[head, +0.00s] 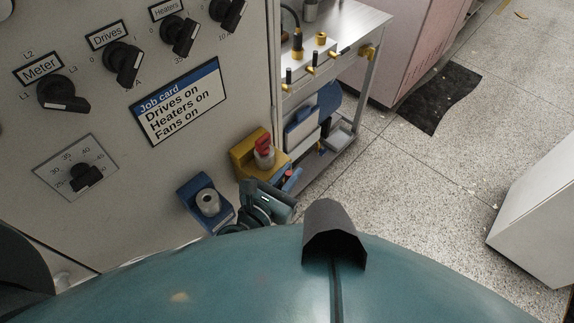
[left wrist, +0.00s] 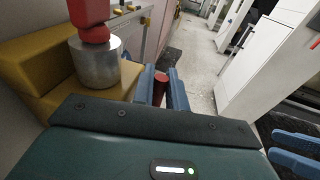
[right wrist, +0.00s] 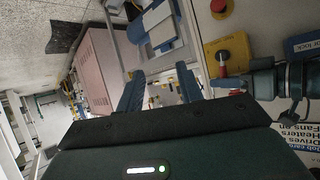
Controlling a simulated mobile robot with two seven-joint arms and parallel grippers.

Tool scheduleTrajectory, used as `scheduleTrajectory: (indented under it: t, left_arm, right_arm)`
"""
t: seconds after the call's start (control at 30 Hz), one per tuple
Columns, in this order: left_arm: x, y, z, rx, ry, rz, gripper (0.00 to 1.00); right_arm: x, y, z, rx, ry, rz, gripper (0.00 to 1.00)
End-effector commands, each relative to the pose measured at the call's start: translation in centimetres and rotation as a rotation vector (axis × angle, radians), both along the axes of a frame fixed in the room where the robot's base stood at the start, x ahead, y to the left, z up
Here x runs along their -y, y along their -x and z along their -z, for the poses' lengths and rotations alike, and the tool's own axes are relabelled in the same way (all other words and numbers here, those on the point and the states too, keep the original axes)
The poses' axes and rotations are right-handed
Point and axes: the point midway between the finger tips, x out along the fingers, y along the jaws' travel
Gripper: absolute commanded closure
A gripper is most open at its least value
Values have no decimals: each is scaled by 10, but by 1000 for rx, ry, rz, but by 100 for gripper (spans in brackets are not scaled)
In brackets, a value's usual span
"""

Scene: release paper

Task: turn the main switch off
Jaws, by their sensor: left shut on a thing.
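In the head view a yellow block (head: 246,158) on the cabinet's edge carries a silver cylinder with a red knob (head: 263,143) on top. In the left wrist view the red knob (left wrist: 92,20) and silver cylinder (left wrist: 96,62) stand left of my left gripper (left wrist: 161,90). Its blue fingers are shut on a red piece (left wrist: 160,87); how this joins the knob is unclear. My left gripper also shows low in the head view (head: 286,188). In the right wrist view a red handle (right wrist: 223,65) sits on a yellow plate. My right gripper (right wrist: 160,92) is open and empty.
The cabinet panel (head: 190,60) bears several black rotary knobs and a job card (head: 178,101). A blue bracket (head: 193,188) with a silver cylinder is beside the yellow block. A metal cart (head: 345,30) stands behind.

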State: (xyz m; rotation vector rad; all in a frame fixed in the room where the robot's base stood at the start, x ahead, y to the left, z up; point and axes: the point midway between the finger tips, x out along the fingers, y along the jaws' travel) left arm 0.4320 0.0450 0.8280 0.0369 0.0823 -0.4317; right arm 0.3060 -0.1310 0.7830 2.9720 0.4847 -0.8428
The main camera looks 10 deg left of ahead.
Motion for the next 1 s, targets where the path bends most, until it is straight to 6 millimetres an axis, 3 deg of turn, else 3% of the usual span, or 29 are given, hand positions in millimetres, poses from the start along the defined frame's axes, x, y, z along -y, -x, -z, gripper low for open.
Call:
scheduleTrajectory:
  t: [0.03,0.5,0.53,0.57,0.87,1.0]
  left_arm:
    - [0,-1,-6,-10,-7,-1,100]
    - [1,-2,0,-28,-20,-1,100]
    - [1,-1,0,-28,-20,-1,83]
    - [1,-1,0,-28,-20,-1,81]
    - [-1,2,0,-29,-20,0,81]
    - [-8,18,-1,-31,-20,0,81]
  right_arm:
    - [2,1,-8,-8,11,0,64]
    - [6,0,-3,-17,38,-1,64]
    - [6,0,-3,-16,38,-1,64]
    - [6,0,-3,-16,38,-1,64]
    - [5,-1,-5,-11,35,-1,64]
    - [5,-2,-5,-5,34,-1,64]
